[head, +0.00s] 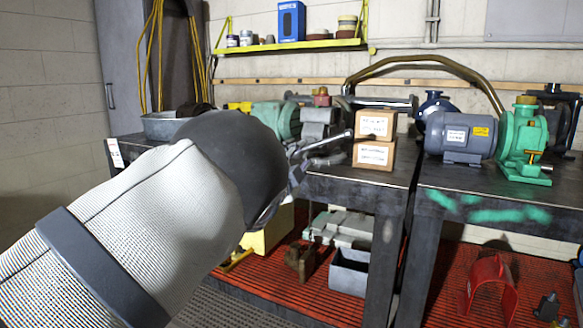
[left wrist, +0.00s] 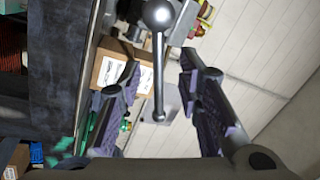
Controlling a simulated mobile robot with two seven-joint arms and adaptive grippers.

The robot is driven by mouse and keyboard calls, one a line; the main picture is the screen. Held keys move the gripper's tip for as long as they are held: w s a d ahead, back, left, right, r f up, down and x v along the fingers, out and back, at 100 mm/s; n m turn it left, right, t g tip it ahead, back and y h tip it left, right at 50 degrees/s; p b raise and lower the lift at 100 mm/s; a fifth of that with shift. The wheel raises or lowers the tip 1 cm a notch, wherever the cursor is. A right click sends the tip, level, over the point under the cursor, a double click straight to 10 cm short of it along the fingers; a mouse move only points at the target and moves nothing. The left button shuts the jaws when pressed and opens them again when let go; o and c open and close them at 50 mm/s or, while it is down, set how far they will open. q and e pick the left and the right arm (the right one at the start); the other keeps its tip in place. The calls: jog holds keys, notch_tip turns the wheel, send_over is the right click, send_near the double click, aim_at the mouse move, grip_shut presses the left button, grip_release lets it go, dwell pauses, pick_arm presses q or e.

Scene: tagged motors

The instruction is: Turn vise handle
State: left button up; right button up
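The vise handle (head: 326,141) is a bright metal rod slanting out from the grey vise (head: 318,120) at the bench's front edge. In the left wrist view the handle (left wrist: 158,72) has a ball at each end and lies between my fingers. The vise body (left wrist: 182,18) is at the top there. My left gripper (left wrist: 160,82) is open around the rod, with visible gaps on both sides. In the head view my left gripper (head: 296,176) is partly hidden behind my own arm, near the handle's lower end. My right gripper is not in view.
Two stacked cardboard boxes (head: 375,138) stand just right of the handle. A grey motor (head: 460,137) and a green pump (head: 523,145) stand on the right bench. A green machine (head: 277,118) sits behind the vise. A yellow shelf (head: 290,45) hangs above.

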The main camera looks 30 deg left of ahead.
pick_arm(q)
jog(key=s+f, duration=0.1)
jog(key=s, duration=0.5)
jog(key=shift+d+f, duration=0.1)
jog(key=s+a+f+n+g+y+p, duration=0.1)
jog(key=s+a+f+n+g, duration=0.2)
jog(key=f, duration=0.6)
jog(key=s+f+n+g+y+p, duration=0.15)
jog(key=s+f, duration=0.25)
jog(key=f, duration=0.4)
jog(key=s+f+n+g+p, duration=0.3)
jog(key=s+f+g, duration=0.5)
jog(key=s+f, duration=0.95)
jog(key=s+d+n+g+h+p, duration=0.1)
jog(key=s+d+g, duration=0.4)
jog(key=s, duration=1.3)
jog(key=s+d+n+g+h+p, duration=0.1)
jog(key=s+d+n+g, duration=0.3)
jog(key=s, duration=1.4)
jog(key=shift+d+n+g+h+p, duration=0.35)
jog(key=shift+d+g+h, duration=0.2)
jog(key=shift+h, duration=0.2)
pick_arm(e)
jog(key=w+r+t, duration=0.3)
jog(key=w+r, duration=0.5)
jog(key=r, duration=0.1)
